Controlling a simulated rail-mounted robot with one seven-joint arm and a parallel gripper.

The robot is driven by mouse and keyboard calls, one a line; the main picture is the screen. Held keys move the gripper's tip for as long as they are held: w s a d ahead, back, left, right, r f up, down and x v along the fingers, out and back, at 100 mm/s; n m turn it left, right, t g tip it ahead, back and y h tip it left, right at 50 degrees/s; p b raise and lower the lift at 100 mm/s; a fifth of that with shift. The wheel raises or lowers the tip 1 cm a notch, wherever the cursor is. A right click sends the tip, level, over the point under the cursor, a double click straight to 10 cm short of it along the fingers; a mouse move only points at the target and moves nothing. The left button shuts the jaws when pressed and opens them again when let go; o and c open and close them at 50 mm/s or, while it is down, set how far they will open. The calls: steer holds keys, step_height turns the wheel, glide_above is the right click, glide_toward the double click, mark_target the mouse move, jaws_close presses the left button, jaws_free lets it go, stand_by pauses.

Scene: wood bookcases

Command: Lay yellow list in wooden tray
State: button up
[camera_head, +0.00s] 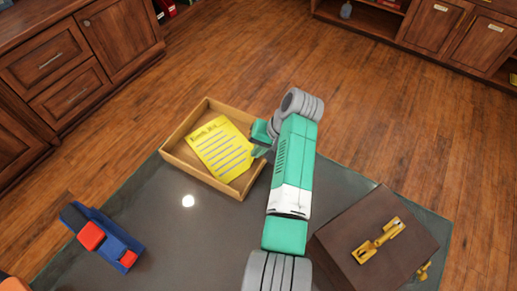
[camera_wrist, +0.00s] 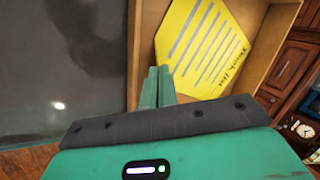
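The yellow list (camera_head: 222,150) is a sheet with dark lines, lying within the outline of the wooden tray (camera_head: 238,190) at the tray's right part. I cannot tell whether it rests fully on the tray floor. My gripper (camera_head: 259,150) is at the right corner of the list, over the tray's right side. In the wrist view my gripper's fingers (camera_wrist: 157,72) are close together at the edge of the list (camera_wrist: 205,50) and seem shut on it. The tray (camera_wrist: 148,30) shows its wall there too. The exact contact is partly hidden by the fingers.
The tray stands at the far edge of a dark grey table (camera_head: 180,240). A blue and red object (camera_head: 103,237) lies at the left. A brown box (camera_head: 350,235) with a gold handle stands at the right. Wood cabinets (camera_head: 70,60) stand beyond open floor.

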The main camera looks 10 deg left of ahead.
steer(key=o, duration=0.4)
steer(key=shift+o, duration=0.2)
steer(key=p+v, duration=0.4)
steer(key=v, duration=0.8)
steer(key=shift+r, duration=0.15)
